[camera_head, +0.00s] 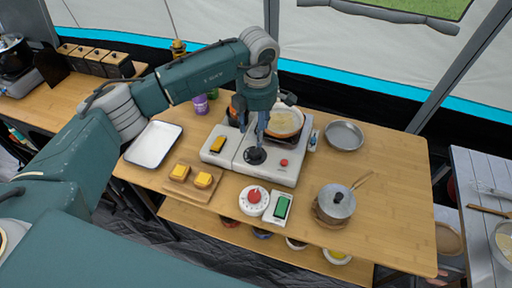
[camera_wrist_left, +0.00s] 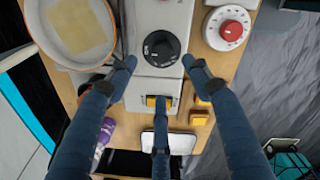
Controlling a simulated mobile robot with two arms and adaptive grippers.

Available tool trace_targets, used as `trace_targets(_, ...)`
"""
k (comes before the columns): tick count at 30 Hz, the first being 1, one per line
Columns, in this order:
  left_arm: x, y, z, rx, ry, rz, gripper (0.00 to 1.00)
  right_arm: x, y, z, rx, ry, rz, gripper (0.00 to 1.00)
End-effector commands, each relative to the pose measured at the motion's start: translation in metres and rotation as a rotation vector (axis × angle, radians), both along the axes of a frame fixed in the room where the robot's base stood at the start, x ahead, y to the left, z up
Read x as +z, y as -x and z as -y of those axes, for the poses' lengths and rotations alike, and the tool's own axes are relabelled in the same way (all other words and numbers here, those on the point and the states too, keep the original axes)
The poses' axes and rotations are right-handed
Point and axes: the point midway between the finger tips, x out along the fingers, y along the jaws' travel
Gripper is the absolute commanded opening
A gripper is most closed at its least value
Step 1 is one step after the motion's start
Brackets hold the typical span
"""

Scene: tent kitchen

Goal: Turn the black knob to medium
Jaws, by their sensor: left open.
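The black knob (camera_head: 255,156) is on the front of the white stove unit (camera_head: 286,177). In the left wrist view the knob (camera_wrist_left: 161,48) is round and dark, with pale markings around it. My left gripper (camera_head: 259,134) points down just above and behind the knob. Its fingers (camera_wrist_left: 159,66) are spread on either side of the knob, with a third finger below it in that view. The gripper is open and holds nothing; I cannot tell whether a fingertip touches the knob. My right gripper is in neither view.
A pan (camera_head: 285,123) sits on the stove behind the gripper. A yellow switch (camera_head: 217,145) and a red button (camera_head: 284,162) flank the knob. A white timer with a red dial (camera_head: 253,196) and a green-faced device (camera_head: 281,207) lie in front. A pot (camera_head: 335,204) stands at right.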

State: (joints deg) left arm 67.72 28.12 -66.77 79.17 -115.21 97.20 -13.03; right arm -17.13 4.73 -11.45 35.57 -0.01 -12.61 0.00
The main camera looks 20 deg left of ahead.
Motion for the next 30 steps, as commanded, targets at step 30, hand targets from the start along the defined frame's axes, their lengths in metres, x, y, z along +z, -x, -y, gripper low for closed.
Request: trace_targets(30, -0.099, -0.003, -0.001, -0.002, 0.006, -0.002, 0.38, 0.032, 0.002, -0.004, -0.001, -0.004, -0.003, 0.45)
